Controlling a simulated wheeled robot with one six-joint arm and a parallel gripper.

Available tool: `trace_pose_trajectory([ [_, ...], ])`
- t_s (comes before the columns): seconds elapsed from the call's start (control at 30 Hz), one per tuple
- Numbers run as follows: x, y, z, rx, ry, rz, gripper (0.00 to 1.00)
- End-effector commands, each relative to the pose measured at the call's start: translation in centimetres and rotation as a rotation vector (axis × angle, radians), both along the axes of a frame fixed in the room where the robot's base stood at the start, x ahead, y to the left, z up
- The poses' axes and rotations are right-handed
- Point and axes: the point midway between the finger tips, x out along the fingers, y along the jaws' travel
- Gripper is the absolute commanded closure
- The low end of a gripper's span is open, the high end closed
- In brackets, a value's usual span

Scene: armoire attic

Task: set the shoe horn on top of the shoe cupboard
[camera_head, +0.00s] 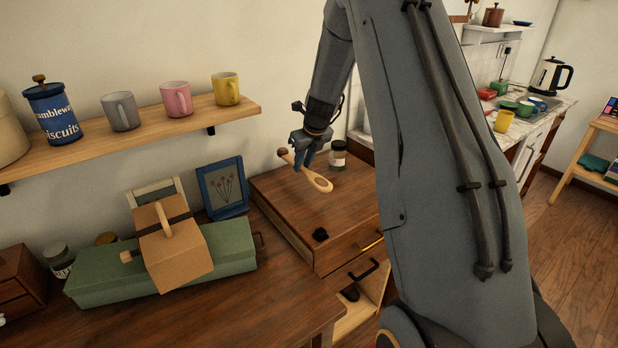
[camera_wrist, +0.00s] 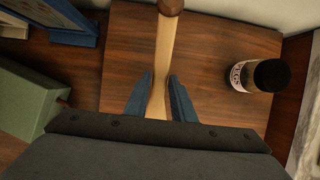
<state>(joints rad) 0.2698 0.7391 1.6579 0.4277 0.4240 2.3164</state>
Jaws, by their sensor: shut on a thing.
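My gripper (camera_head: 306,150) is shut on the shoe horn (camera_head: 318,183), a pale wooden piece with a dark knob at one end and a rounded, spoon-like end. In the wrist view the shoe horn (camera_wrist: 164,55) runs up between the two blue fingers of my gripper (camera_wrist: 160,95), knob at the top. The shoe cupboard (camera_head: 280,194) has a brown wooden top and lies below the gripper; its top (camera_wrist: 130,50) also fills the middle of the wrist view. The shoe horn appears held over this top; I cannot tell whether it touches it.
A dark-lidded jar (camera_head: 338,157) stands at the back of the cupboard top, right of the shoe horn in the wrist view (camera_wrist: 258,76). A blue picture frame (camera_head: 222,187) and green box (camera_head: 215,250) stand left.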

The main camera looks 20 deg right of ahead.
Motion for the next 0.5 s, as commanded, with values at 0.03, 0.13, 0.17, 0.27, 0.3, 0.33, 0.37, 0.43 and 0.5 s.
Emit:
trace_pose_trajectory([
  [0.03,-0.1,0.0,-1.0,0.001,0.004,0.0,1.0],
  [0.13,-0.1,0.0,-2.5,0.0,0.003,0.0,1.0],
  [0.17,0.0,0.0,-2.7,0.001,0.002,0.0,1.0],
  [0.27,0.0,0.0,-3.4,0.0,-0.001,0.0,1.0],
  [0.3,0.0,0.0,-3.6,0.0,0.0,0.0,1.0],
  [0.33,0.0,0.0,-3.9,0.0,0.0,0.0,1.0],
  [0.37,0.0,0.0,-4.2,0.001,0.001,0.0,1.0],
  [0.43,-0.1,0.0,-5.0,0.001,0.002,0.0,1.0],
  [0.5,-0.1,0.0,-6.0,0.001,0.002,0.0,1.0],
])
